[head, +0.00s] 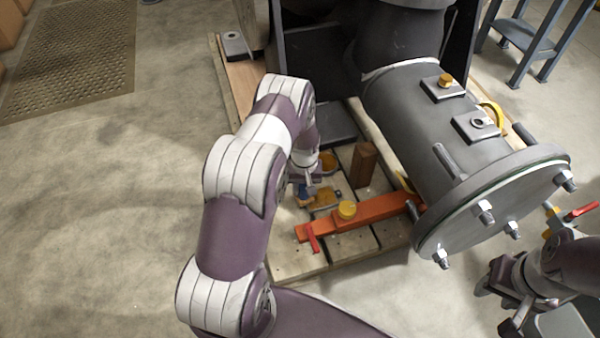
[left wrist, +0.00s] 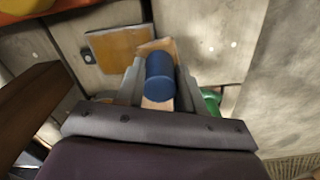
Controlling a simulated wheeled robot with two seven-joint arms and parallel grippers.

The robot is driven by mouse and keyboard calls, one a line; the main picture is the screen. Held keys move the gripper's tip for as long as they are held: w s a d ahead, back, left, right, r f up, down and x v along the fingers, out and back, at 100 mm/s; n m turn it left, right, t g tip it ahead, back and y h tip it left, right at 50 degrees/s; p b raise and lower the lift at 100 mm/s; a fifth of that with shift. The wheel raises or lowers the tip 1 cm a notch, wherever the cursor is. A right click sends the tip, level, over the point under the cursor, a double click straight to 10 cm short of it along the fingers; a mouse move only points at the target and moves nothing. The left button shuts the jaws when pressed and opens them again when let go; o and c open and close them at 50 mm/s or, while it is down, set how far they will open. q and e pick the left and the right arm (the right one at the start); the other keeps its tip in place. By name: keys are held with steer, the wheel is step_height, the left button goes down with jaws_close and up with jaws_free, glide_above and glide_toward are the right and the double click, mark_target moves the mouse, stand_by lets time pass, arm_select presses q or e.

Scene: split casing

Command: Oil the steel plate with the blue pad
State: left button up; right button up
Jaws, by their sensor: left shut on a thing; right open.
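My left gripper (head: 306,192) is shut on the blue pad (left wrist: 160,76), a blue cylinder with a tan block showing behind and below it between the fingers. In the head view the blue pad (head: 303,190) is small and mostly hidden by my gripper. A square plate with a brownish-amber surface (left wrist: 112,50), seemingly the steel plate, lies on the boards just left of the pad in the wrist view. The plate (head: 324,198) also shows beside my gripper in the head view. I cannot tell if pad and plate touch. My right gripper (head: 500,304) is open and empty at lower right.
An orange bar (head: 360,215) with a yellow knob and red clamp lies in front of the plate. A brown wooden block (head: 362,165) and an amber container (head: 328,161) stand behind it. The large grey flanged casing (head: 430,120) overhangs the pallet's right.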

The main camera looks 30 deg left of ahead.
arm_select(q)
steer(key=shift+r+p, duration=0.35)
steer(key=shift+r, duration=0.4)
step_height(320, 180, up, 5)
steer(key=p, duration=0.4)
